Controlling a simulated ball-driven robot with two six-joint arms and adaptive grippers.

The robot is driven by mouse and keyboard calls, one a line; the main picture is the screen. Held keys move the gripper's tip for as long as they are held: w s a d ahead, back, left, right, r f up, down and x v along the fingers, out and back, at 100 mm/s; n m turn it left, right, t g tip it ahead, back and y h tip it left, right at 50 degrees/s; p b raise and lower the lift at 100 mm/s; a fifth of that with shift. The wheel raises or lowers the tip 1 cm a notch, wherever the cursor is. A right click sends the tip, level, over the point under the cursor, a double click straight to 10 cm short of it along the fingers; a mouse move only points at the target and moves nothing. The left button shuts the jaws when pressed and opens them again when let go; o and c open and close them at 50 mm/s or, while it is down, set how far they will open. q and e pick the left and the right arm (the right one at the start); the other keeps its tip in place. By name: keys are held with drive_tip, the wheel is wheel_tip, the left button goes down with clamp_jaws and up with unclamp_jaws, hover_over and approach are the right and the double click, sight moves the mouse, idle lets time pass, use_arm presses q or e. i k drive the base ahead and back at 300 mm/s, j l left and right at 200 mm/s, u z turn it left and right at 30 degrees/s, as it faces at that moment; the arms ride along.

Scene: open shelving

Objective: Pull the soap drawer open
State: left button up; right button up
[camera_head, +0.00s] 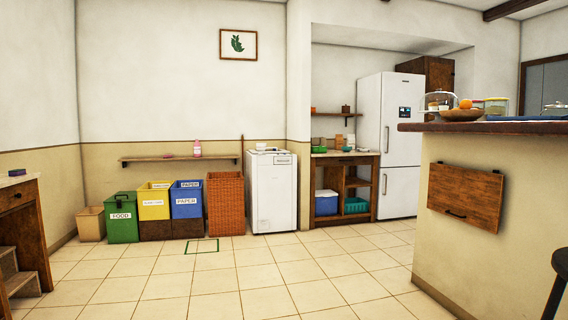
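A white washing machine (272,195) stands against the back wall, just left of the kitchen alcove. A small labelled panel (283,160) sits at the upper right of its front. This may be the soap drawer; at this distance I cannot read it or see a handle. Nothing visibly sticks out of the machine's front. A small light item (261,147) lies on its top. Neither of my grippers is in view.
Several bins, including a green one (123,217), and a tall wicker basket (226,204) stand left of the machine. A wall shelf (180,159) holds a pink bottle (197,148). A counter (499,128) is at right. The tiled floor (240,280) is clear.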

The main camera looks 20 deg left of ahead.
sight(277, 160)
drive_tip(key=i+j+u, duration=0.3)
drive_tip(key=i, duration=0.15)
drive_tip(key=i+j+u, duration=0.1)
drive_tip(key=i+u, duration=0.15)
drive_tip(key=i, duration=0.15)
drive_tip(key=i+j+u, duration=0.1)
drive_tip(key=i+u, duration=0.3)
drive_tip(key=i, duration=4.4)
drive_tip(key=l, duration=0.1)
